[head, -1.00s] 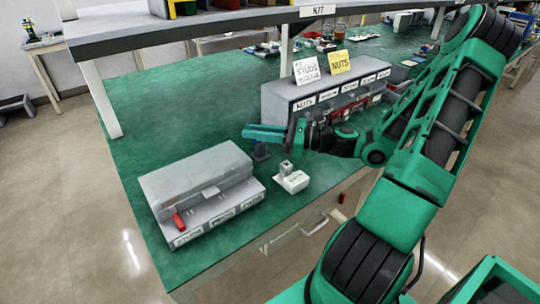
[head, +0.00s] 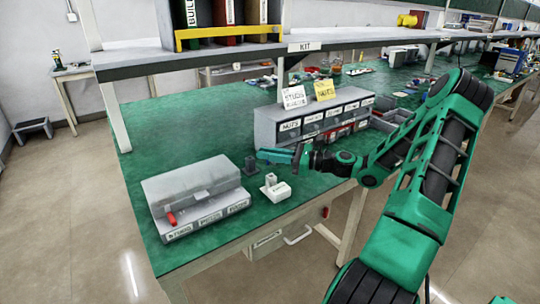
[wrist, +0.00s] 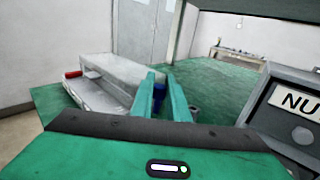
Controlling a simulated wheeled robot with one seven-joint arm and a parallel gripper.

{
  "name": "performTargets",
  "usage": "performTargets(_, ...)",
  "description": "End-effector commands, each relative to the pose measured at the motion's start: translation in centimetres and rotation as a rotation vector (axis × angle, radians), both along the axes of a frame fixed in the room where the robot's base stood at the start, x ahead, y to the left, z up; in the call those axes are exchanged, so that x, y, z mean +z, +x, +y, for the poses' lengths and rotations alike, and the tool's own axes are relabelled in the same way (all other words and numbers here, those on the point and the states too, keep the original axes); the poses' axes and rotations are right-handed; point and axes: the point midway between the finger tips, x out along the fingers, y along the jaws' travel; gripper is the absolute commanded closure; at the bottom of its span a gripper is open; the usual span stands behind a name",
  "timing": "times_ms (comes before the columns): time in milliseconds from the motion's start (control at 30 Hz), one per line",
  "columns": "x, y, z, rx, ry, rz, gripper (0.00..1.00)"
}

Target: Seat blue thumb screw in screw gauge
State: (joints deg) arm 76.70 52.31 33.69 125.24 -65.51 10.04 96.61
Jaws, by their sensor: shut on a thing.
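My gripper (head: 268,155) is above the green bench, its long teal fingers pointing left. In the wrist view, the fingers (wrist: 161,84) are closed on the blue thumb screw (wrist: 158,92), which shows as a small blue piece between them. The screw is too small to make out in the head view. A small dark upright holder (head: 251,166) stands just left of the fingertips. A small white labelled block with a short post (head: 277,189) sits below and in front of the fingers. I cannot read its label or tell which of these two is the screw gauge.
A grey covered box (head: 192,186) with labelled front compartments and a red piece (head: 171,219) stands at the left. A grey labelled bin unit (head: 262,127) with two sign cards stands behind my gripper. A shelf (head: 180,62) spans the bench above. Green bench (head: 140,150) is clear behind the grey box.

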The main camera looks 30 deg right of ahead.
Motion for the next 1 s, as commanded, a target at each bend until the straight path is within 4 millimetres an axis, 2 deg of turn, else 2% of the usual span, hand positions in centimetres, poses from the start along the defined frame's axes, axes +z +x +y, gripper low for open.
performTargets(200, 0.0, -0.3, -1.3, -0.008, -0.001, 0.0, 1.0)
performTargets(1000, -3.6, -0.2, -0.7, 0.007, 0.001, 0.001, 1.0)
